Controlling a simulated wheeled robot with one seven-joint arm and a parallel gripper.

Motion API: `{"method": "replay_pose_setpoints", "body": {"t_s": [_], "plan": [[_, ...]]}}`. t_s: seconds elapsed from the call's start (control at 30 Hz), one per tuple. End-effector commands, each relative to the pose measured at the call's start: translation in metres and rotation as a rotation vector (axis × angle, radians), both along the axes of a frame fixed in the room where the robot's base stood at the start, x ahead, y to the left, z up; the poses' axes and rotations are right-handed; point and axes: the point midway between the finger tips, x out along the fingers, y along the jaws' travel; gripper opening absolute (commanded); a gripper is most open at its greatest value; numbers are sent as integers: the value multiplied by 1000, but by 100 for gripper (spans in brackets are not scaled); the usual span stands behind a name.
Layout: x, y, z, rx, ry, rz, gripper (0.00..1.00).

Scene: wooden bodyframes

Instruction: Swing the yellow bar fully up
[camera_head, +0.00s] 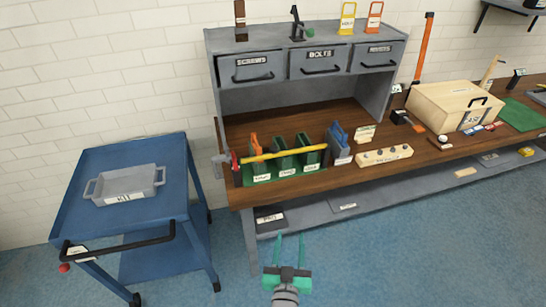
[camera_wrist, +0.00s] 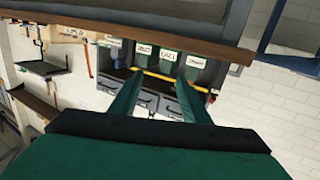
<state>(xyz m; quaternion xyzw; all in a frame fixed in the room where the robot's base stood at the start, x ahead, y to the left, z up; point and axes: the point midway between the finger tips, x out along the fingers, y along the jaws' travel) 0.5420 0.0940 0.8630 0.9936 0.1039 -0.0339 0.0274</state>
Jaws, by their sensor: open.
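The yellow bar (camera_head: 283,154) lies nearly level across the tops of the green upright holders (camera_head: 285,163) at the front left of the workbench. Its left end is by a red part (camera_head: 236,162); its right end is near a blue tool. The bar also shows in the wrist view (camera_wrist: 176,81), partly behind my fingers. My gripper (camera_head: 289,240) is open and empty, in front of the bench and apart from the bar. In the wrist view its two green fingers (camera_wrist: 159,80) point toward the bar and holders.
The workbench (camera_head: 370,174) carries a blue tool (camera_head: 338,139), a cream block with holes (camera_head: 384,155) and a beige box (camera_head: 452,104). Grey drawers (camera_head: 318,63) stand behind the bar. A blue cart (camera_head: 125,179) with a grey tray (camera_head: 125,184) is left. The floor before the bench is clear.

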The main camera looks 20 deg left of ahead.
Motion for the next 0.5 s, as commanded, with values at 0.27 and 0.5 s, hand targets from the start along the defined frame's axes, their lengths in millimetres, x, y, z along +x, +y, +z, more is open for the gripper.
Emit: {"method": "replay_pose_setpoints", "body": {"t_s": [0.27,0.5], "plan": [[89,63,59,35,-46,46,42],[127,98,97,58,-59,68,42]]}}
